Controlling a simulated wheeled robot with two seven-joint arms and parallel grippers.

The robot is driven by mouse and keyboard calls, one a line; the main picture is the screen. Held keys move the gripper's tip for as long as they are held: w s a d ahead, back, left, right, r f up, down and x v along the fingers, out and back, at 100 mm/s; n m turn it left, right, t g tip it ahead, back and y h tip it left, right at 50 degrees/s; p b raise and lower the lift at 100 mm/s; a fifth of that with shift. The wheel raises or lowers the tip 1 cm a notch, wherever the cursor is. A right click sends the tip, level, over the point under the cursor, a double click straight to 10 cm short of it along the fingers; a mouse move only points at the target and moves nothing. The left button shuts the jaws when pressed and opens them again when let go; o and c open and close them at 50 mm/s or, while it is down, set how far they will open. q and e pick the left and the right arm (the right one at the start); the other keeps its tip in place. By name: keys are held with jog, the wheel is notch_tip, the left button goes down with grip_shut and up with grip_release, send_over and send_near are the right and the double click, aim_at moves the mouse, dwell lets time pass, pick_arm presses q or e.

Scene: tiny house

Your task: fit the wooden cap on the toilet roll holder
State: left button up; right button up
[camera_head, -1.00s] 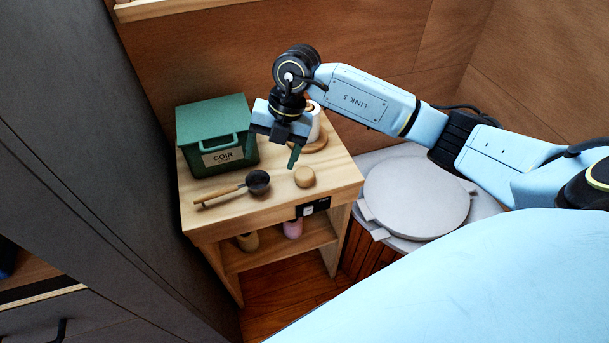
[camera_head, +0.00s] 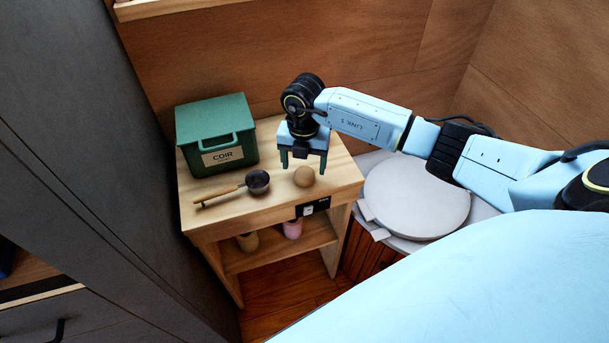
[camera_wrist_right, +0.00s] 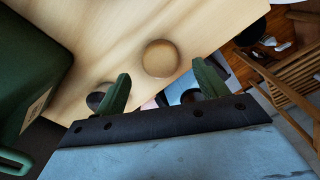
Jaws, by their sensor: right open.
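The round wooden cap (camera_head: 304,177) lies on the small wooden table near its front right. It also shows in the right wrist view (camera_wrist_right: 160,58), beyond and between the two fingertips. My right gripper (camera_head: 303,166) is open and empty, its green fingers pointing down around the cap's far side in the head view. In the right wrist view the fingers (camera_wrist_right: 163,88) are spread wide and apart from the cap. The toilet roll holder is hidden behind my right wrist and gripper in the head view. My left gripper is not in view.
A green COIR box (camera_head: 214,136) stands at the table's back left. A dark scoop (camera_head: 258,182) with a wooden handle lies left of the cap. The table top (camera_head: 340,180) is clear right of the cap. A round grey lid (camera_head: 417,196) is beside the table.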

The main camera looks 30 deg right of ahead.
aim_at(304, 172)
notch_tip(304, 172, down, 4)
jog(key=shift+d+r, duration=0.15)
jog(key=shift+r, duration=0.05)
jog(key=c, duration=1)
jog(key=shift+r, duration=0.1)
